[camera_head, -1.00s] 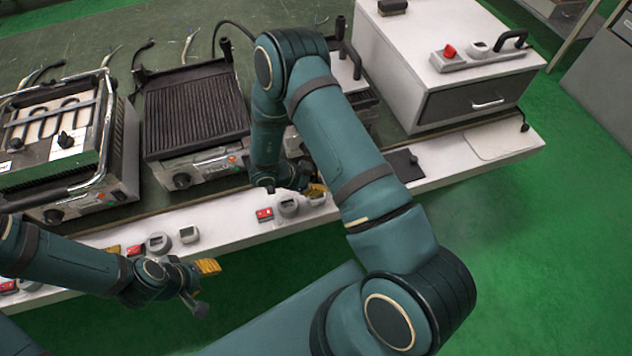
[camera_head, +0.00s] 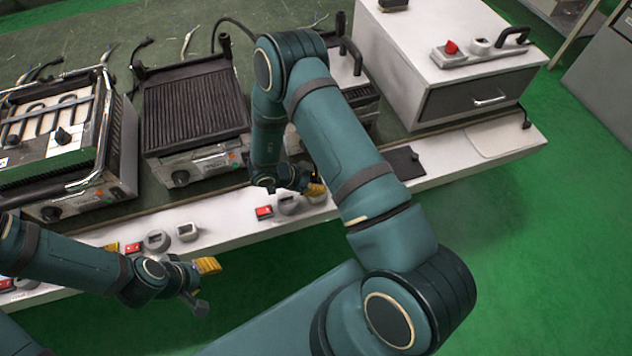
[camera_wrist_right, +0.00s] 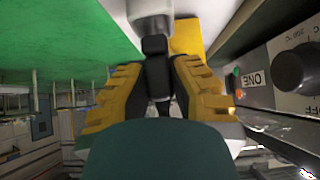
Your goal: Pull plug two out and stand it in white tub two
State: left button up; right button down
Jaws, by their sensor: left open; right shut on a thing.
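My right gripper (camera_head: 305,187) is at the front ledge, close by a round grey fitting (camera_head: 289,206) beside a red switch. In the right wrist view its yellow fingers (camera_wrist_right: 157,95) are shut on a black plug (camera_wrist_right: 155,72). The plug's far end meets a pale grey-white round piece (camera_wrist_right: 150,20); I cannot tell how deep it sits or whether this is a socket or a tub. My left gripper (camera_head: 207,283) is open and empty, in front of the ledge at the left. I cannot tell which pale fitting is white tub two.
A ribbed grill (camera_head: 197,108) and a grill with heating elements (camera_head: 60,130) stand behind the ledge. A white cabinet (camera_head: 440,50) stands at the right. Another round grey fitting (camera_head: 157,240) and a small white tub (camera_head: 187,231) are on the left ledge. My right arm hides part of the bench.

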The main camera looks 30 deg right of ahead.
jog(key=shift+f+b, duration=0.85)
jog(key=shift+f, duration=0.6)
jog(key=c, duration=0.9)
grip_release()
jog(key=v, duration=1.2)
